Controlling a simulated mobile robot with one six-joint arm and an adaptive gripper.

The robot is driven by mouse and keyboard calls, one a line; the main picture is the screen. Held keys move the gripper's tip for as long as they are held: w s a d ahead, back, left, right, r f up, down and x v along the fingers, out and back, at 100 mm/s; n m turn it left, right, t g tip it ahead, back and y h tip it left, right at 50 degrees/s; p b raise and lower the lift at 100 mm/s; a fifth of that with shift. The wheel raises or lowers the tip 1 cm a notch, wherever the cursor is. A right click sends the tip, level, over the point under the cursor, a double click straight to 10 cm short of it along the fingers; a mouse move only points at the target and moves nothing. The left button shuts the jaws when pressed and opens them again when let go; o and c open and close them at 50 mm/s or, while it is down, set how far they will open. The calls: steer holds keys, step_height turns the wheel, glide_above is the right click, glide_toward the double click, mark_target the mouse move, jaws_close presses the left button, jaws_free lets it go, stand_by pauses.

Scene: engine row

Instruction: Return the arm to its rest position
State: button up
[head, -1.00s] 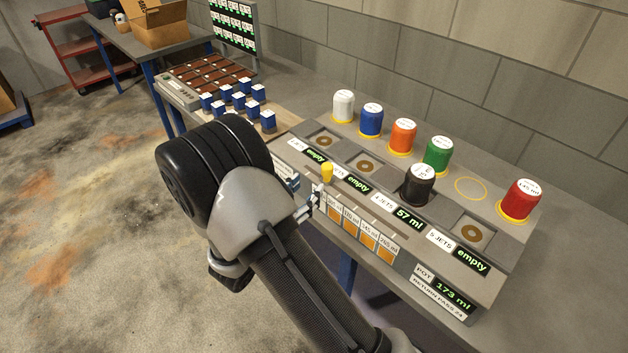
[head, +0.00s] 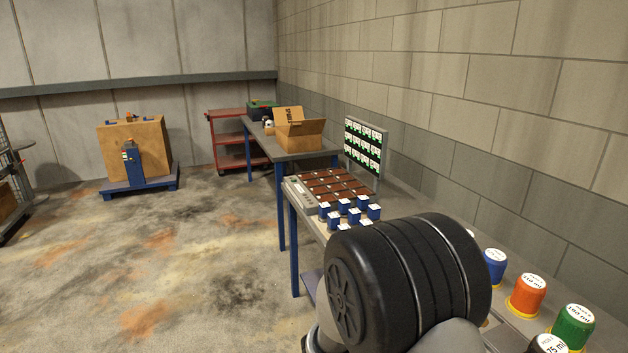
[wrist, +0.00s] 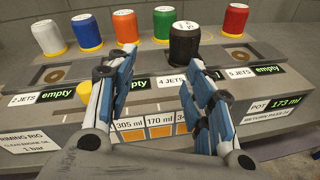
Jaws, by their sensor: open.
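My gripper (wrist: 158,95) is open and empty in the wrist view, its two blue-padded fingers spread in front of the rig (wrist: 60,128). Between and beyond the fingertips stands a black canister (wrist: 184,42) on the rig, apart from the fingers as far as I can see. In the head view my dark arm joint fills the lower middle and hides the gripper and much of the rig.
Behind the rig stand white (wrist: 48,38), blue (wrist: 86,32), orange (wrist: 125,26), green (wrist: 163,22) and red (wrist: 235,20) canisters. Several blue blocks (head: 345,208) and a brown-celled tray (head: 330,184) lie on the bench. An open box (head: 298,130) sits on a farther table.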

steer(key=s+r+m+g+y, duration=0.4)
steer(key=s+m+y, duration=0.55)
steer(key=s, duration=0.65)
steer(key=s+a+r+m+t+y, duration=0.2)
steer(key=a+m+y, duration=0.1)
steer(key=a, duration=0.3)
steer(key=s+a+r+m+t+y, duration=0.2)
steer(key=a+m+t+y, duration=0.1)
steer(key=a+m, duration=0.2)
steer(key=shift+a+r+t, duration=0.15)
steer(key=shift+a+t, duration=0.15)
steer(key=shift+a, duration=0.3)
